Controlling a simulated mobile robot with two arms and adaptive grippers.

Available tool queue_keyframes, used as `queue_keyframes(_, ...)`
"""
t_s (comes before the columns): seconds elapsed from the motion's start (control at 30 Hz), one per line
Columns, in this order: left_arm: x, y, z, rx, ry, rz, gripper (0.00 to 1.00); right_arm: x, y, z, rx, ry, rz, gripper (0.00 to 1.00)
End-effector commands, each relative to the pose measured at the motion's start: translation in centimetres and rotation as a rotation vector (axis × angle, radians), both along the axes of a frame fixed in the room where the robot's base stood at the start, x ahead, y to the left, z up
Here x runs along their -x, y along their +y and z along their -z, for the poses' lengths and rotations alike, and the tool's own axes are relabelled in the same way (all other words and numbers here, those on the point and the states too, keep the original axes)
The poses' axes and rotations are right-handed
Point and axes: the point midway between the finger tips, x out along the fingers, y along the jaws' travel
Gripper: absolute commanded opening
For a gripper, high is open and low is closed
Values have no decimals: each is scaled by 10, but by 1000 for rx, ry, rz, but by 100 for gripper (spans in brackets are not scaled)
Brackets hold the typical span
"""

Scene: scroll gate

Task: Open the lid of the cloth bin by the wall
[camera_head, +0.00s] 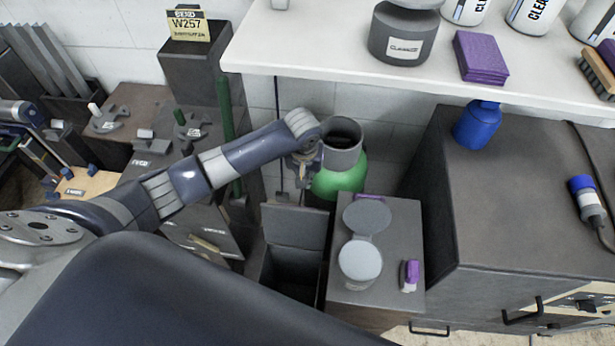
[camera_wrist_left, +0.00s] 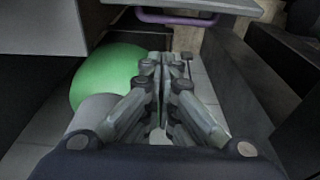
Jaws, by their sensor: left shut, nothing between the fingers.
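A dark grey box-shaped bin (camera_head: 291,272) stands on the floor in the head view, left of the small cabinet, and seems to be the cloth bin. Its flat grey lid (camera_head: 294,226) stands raised at the back, and the dark inside shows. My left gripper (camera_head: 304,170) is above and behind the raised lid, beside a green rounded container (camera_head: 342,180), partly hidden by my wrist. In the left wrist view my left gripper (camera_wrist_left: 162,74) has its fingers together, with nothing between them. The green container (camera_wrist_left: 108,78) is at its left there. My right gripper is not in view.
A small grey cabinet (camera_head: 385,290) right of the bin carries a round-lidded canister (camera_head: 360,265) and a purple-topped item (camera_head: 409,275). A white shelf (camera_head: 340,62) overhangs behind. A green pole (camera_head: 226,130) stands left of the gripper. A larger dark cabinet (camera_head: 520,190) fills the right.

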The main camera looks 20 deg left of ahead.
Motion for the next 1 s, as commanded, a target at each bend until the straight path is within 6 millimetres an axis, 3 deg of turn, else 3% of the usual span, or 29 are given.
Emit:
queue_keyframes(0.2,-6,1,42,-1,1,0,0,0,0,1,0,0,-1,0)
queue_keyframes(0.4,-10,2,71,0,0,2,0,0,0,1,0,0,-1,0)
queue_keyframes(0.63,20,-6,62,0,-1,4,0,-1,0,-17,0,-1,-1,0)
queue_keyframes(1.0,27,-7,62,0,-2,1,0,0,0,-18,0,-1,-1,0)
